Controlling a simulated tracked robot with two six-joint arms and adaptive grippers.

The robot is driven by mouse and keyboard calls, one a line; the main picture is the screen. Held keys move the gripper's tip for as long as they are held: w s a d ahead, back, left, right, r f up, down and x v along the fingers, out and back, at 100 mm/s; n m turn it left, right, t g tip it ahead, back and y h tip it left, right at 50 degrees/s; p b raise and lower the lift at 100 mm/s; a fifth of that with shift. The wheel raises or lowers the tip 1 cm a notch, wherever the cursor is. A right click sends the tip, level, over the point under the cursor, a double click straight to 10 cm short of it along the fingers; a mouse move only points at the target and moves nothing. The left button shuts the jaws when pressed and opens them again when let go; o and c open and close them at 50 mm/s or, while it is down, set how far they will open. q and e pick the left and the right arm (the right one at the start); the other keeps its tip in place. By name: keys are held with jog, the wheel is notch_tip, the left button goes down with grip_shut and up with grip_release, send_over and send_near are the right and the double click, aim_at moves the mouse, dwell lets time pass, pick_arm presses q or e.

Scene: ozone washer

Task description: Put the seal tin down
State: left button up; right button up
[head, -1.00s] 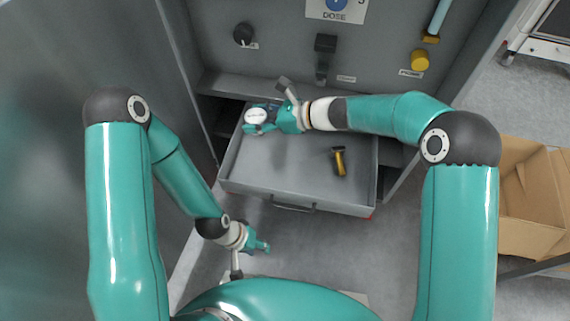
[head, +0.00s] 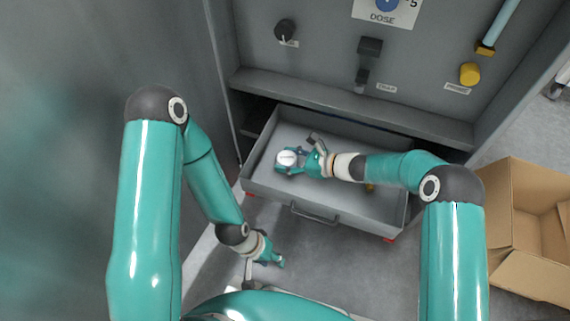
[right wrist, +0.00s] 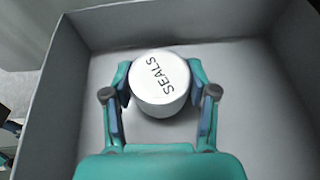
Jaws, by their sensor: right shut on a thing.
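The seal tin (right wrist: 160,78) is a white round tin marked SEALS. It also shows in the head view (head: 287,158), over the left part of the open grey drawer (head: 350,211). My right gripper (head: 290,160) is shut on it, with a finger on each side in the right wrist view (right wrist: 160,88). The tin is inside the drawer's outline, close above or on the floor; I cannot tell if it touches. My left gripper (head: 275,259) is below the drawer, away from the tin; its fingers are too small to read.
A dark and yellow tool (head: 370,187) lies in the drawer, mostly hidden by my right arm. The machine panel with a black knob (head: 285,30) and a yellow knob (head: 470,73) rises behind. A cardboard box (head: 510,215) stands at the right. The drawer's middle floor looks clear.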

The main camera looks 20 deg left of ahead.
notch_tip(320, 180, down, 2)
jog(key=shift+f, duration=0.1)
jog(key=o, duration=1.2)
jog(key=shift+d+r, duration=0.3)
jog(key=shift+d, duration=0.1)
jog(key=p+v, duration=0.2)
jog(key=v, duration=0.8)
jog(key=shift+p, duration=0.3)
jog(key=shift+s+d+r, duration=0.1)
jog(key=shift+d+r, duration=0.05)
jog(key=shift+d, duration=0.4)
